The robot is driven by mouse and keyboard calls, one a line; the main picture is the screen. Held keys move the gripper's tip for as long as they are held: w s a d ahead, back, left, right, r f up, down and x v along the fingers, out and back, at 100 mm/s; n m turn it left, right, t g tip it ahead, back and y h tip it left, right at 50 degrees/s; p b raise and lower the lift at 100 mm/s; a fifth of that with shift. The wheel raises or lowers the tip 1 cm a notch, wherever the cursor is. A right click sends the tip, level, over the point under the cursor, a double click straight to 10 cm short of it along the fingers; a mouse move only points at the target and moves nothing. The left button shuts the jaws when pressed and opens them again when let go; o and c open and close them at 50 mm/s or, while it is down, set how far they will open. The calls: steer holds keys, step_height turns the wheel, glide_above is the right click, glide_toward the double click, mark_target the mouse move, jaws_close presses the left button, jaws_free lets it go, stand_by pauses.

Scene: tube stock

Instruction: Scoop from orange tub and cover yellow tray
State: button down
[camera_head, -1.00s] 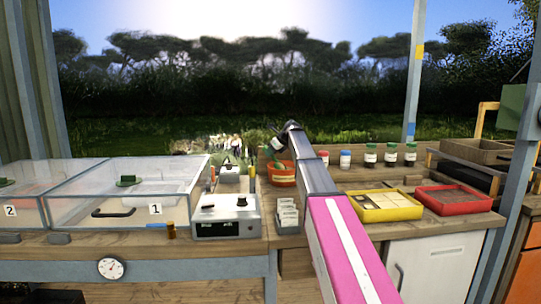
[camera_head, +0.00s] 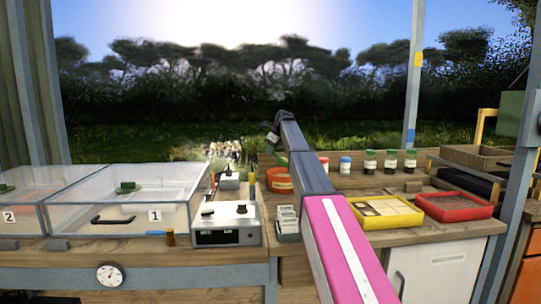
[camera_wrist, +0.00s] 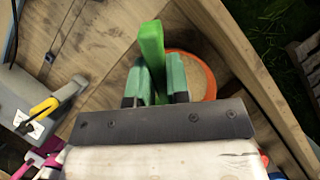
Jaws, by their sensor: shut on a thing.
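The orange tub (camera_head: 279,181) stands on the wooden bench beyond my arm, partly hidden by it. In the wrist view the tub (camera_wrist: 213,87) holds sandy, pale brown material. My gripper (camera_wrist: 156,86) is shut on a green scoop (camera_wrist: 151,45), whose handle stands up between the fingers. The scoop's bowl is hidden, so I cannot tell whether it carries anything. In the head view my gripper (camera_head: 271,135) is above the tub, slightly to its left. The yellow tray (camera_head: 372,224) lies right of my arm, with pale, divided cells and one darker cell.
A red tray (camera_head: 455,218) with brown fill is right of the yellow one. Several small capped jars (camera_head: 370,162) stand behind the trays. A white device (camera_head: 226,224) and clear boxes (camera_head: 128,200) are at left. A white label holder (camera_head: 288,222) stands beside my arm.

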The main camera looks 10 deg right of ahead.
steer(key=shift+r+g+h, duration=0.5)
steer(key=shift+r+h, duration=0.2)
steer(key=shift+r, duration=1.2)
steer(key=shift+r+g+h, duration=0.5)
steer(key=shift+r+h, duration=0.2)
steer(key=shift+r, duration=1.2)
steer(key=shift+s, duration=0.1)
